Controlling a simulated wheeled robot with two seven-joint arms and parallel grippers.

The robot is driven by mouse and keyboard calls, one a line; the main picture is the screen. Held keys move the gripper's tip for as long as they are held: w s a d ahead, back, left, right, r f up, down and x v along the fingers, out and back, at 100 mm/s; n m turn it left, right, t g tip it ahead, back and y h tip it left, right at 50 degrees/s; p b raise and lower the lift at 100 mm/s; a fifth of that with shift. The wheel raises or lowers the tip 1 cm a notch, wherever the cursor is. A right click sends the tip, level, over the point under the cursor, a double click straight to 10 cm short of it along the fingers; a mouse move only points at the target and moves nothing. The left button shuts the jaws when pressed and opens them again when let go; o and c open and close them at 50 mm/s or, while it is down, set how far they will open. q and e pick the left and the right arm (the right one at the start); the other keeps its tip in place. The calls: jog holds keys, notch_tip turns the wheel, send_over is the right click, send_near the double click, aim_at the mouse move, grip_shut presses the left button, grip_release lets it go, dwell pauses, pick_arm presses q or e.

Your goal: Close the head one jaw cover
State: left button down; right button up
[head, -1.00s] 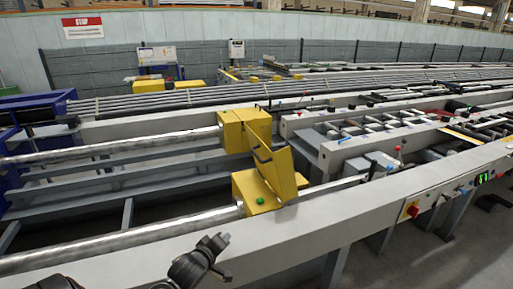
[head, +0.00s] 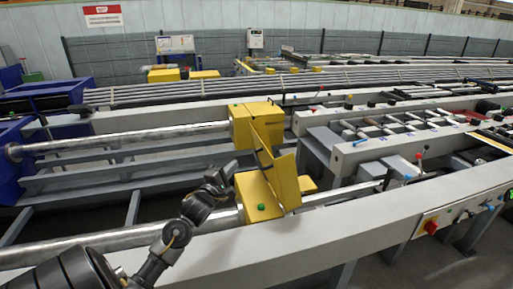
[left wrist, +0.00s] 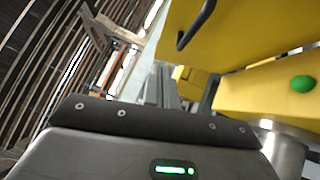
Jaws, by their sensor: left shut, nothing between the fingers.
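The near yellow head (head: 256,197) sits on the near silver bar and has a green button on it. Its yellow jaw cover (head: 286,180) stands raised and tilted, open. In the left wrist view the cover (left wrist: 245,30) fills the upper right, with a black handle on its face, above the yellow head body (left wrist: 265,98) and green button. My left gripper (head: 222,178) is shut and empty, just left of the near head, apart from the cover as far as I can see. Its fingertips are hard to make out. My right gripper is out of view.
A second yellow head (head: 243,128) stands behind on the far bar. Levers with red and blue knobs (head: 419,156) and a control panel (head: 440,222) stand at the right.

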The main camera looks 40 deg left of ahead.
pick_arm(q)
jog(key=p, duration=0.2)
send_near(261, 142)
jog(key=w+a, duration=0.2)
jog(key=a, duration=0.1)
jog(key=w, duration=0.1)
jog(key=w+d+r+p, duration=0.1)
jog(key=shift+w+d+r, duration=0.15)
jog(key=shift+w+d, duration=0.05)
jog(key=shift+w, duration=0.15)
jog(key=shift+w+d, duration=0.3)
jog(key=shift+w, duration=0.05)
